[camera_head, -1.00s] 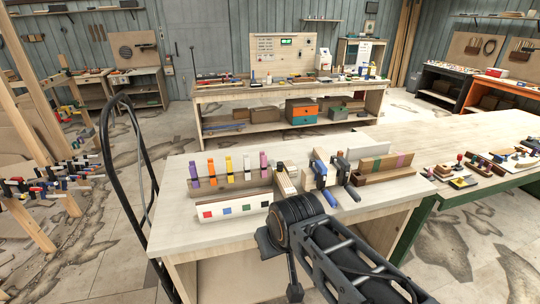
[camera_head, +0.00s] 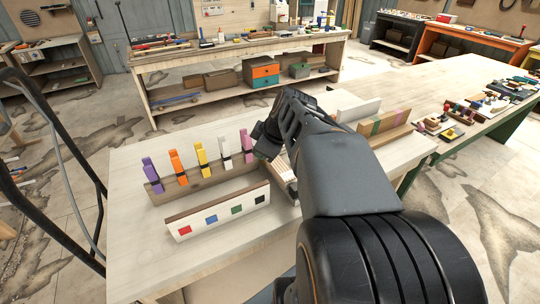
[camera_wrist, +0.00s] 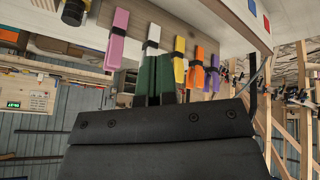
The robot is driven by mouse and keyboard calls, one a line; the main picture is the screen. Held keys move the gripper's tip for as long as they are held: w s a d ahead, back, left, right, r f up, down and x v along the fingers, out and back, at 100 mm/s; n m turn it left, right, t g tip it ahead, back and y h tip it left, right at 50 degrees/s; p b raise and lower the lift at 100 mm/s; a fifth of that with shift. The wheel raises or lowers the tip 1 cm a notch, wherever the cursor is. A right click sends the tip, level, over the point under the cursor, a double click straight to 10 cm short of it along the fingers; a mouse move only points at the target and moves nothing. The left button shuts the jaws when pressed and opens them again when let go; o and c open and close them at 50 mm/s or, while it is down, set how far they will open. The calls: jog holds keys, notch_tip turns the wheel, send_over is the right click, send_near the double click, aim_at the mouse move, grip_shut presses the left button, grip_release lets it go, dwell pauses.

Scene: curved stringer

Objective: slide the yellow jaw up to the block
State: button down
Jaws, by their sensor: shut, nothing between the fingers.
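The yellow jaw (camera_head: 202,156) is the middle one of several coloured upright pieces in a wooden rack (camera_head: 195,183). It has a dark band around it and also shows in the wrist view (camera_wrist: 179,62), just right of my fingers. My gripper (camera_wrist: 158,62) is shut and empty, its dark green fingers overlapping the white piece (camera_wrist: 154,34) in that view. Whether they touch it I cannot tell. In the head view my arm hides the fingertips. I cannot tell which thing is the block.
Purple (camera_head: 152,174), orange (camera_head: 178,166) and pink (camera_head: 247,146) pieces stand in the same rack. A white board (camera_head: 218,214) with coloured squares lies in front of it. The bench's left end (camera_head: 125,210) is clear.

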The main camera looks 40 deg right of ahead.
jog(key=w+d+f+n+t+b, duration=0.2)
jog(key=d+f+n+b, duration=0.15)
jog(key=d, duration=0.65)
jog(key=shift+n, duration=0.35)
jog(key=p+x, duration=0.2)
jog(key=x, duration=0.5)
jog(key=shift+w+a+f, duration=0.15)
jog(key=shift+a+f, duration=0.05)
jog(key=shift+f, duration=0.05)
jog(key=w, duration=0.1)
jog(key=p, duration=0.1)
jog(key=w+d, duration=0.1)
jog(key=shift+w+f+p, duration=0.25)
jog(key=shift+w+p, duration=0.1)
jog(key=shift+w+d+f, duration=0.1)
jog(key=shift+w+d, duration=0.25)
jog(key=shift+w, duration=0.35)
